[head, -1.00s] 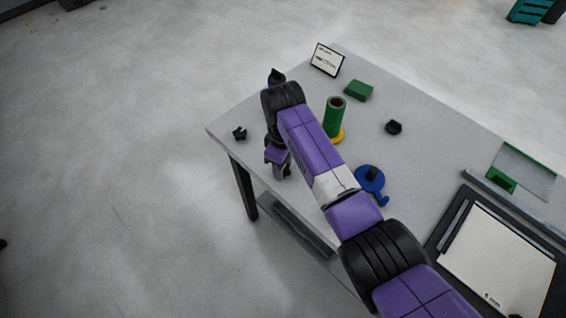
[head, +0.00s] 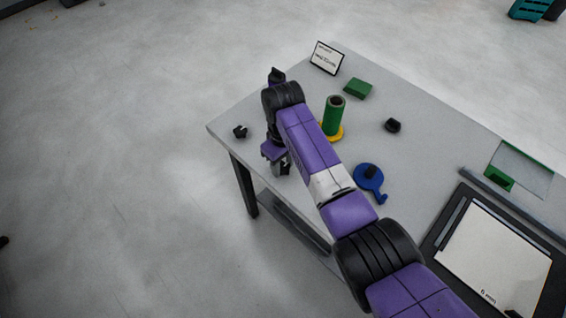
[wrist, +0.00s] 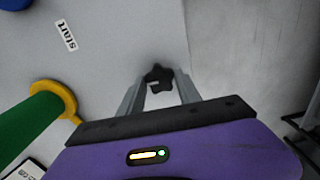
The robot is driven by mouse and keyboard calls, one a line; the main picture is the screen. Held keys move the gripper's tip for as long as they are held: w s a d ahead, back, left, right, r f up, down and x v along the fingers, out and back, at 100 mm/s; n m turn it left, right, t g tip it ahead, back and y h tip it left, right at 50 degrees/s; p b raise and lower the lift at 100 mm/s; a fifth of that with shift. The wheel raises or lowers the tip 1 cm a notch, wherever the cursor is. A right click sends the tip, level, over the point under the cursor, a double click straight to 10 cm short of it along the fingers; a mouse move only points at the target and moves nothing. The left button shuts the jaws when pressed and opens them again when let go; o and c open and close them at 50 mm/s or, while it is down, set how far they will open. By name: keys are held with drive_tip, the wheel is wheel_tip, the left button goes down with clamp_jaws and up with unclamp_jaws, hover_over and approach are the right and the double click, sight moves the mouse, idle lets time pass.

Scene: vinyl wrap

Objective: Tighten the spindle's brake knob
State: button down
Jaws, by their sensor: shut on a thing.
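A black star-shaped knob (wrist: 158,77) sits between my gripper's fingertips in the wrist view, close to the table's edge. My gripper (wrist: 160,88) is shut on it, with a grey finger on each side. In the head view my gripper (head: 283,166) points down at the table's near left edge, and my arm hides the held knob. The spindle has a yellow base (head: 337,137) with a green roll (head: 333,115) upright on it, behind my forearm. In the wrist view the yellow base (wrist: 66,95) and green roll (wrist: 28,130) are left of my gripper, apart from it.
A small black knob (head: 240,131) lies at the table's left corner, and another black piece (head: 392,125) lies right of the roll. A blue hooked part (head: 368,182), green block (head: 358,88), sign (head: 326,58) and dark-framed panel (head: 497,255) are on the table (head: 425,160).

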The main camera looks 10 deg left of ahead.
sight(283, 167)
drive_tip(key=shift+r, duration=0.1)
drive_tip(key=c, duration=0.8)
unclamp_jaws()
drive_tip(key=shift+c, duration=0.2)
wheel_tip(283, 167, up, 8)
drive_tip(key=shift+f+b, duration=0.15)
drive_tip(key=shift+b, duration=0.45)
